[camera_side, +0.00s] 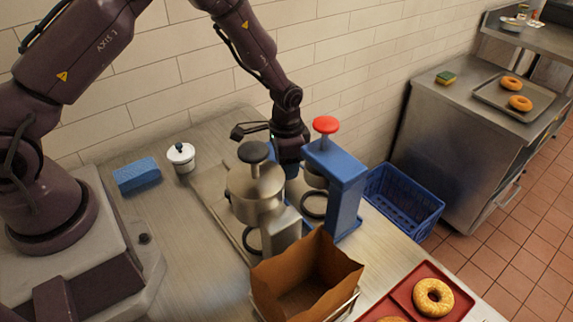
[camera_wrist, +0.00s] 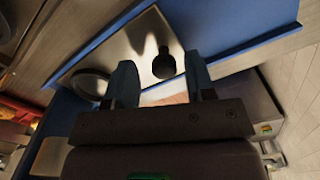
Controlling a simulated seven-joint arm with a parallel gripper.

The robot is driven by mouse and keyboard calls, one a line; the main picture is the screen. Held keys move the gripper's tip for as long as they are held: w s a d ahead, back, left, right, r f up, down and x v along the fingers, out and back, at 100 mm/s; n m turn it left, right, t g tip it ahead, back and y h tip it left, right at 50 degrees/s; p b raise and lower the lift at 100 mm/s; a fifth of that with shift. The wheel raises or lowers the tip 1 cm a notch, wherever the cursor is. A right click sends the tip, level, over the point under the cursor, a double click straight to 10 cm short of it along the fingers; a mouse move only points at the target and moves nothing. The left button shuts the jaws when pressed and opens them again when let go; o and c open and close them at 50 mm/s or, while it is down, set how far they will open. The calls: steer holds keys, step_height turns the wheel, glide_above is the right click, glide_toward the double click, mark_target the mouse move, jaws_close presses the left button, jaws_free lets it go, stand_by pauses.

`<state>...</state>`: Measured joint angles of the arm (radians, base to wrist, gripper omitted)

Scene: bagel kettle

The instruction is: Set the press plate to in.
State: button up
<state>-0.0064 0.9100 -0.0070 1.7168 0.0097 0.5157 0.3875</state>
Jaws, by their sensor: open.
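Two presses stand side by side in the side view. One is bare metal with a black knob (camera_side: 253,152); the other has a blue frame (camera_side: 343,180) with a red knob (camera_side: 326,125). A dark ring (camera_side: 313,205) sits low in the blue press. I cannot tell for sure which part is the press plate. My gripper (camera_side: 291,170) points down behind and between the presses, partly hidden by them. In the wrist view my gripper (camera_wrist: 160,82) has its fingers apart, with a small dark knob (camera_wrist: 164,64) just beyond the gap over a metal plate (camera_wrist: 120,52); I see no contact.
A brown paper-like box (camera_side: 305,275) and a red tray (camera_side: 450,283) with a bagel (camera_side: 433,297) stand in front. A blue crate (camera_side: 400,200) is to the right. A blue sponge (camera_side: 136,175) and a white lidded pot (camera_side: 181,157) lie left. The back wall is close.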

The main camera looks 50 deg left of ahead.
step_height(320, 180, up, 12)
stand_by(0.3)
steer(key=s+r+n+t, duration=0.4)
steer(key=s+r+t, duration=0.1)
steer(key=s+r, duration=1.4)
steer(key=s, duration=0.4)
steer(key=shift+r+n+t, duration=0.3)
steer(key=shift+r, duration=0.05)
stand_by(0.7)
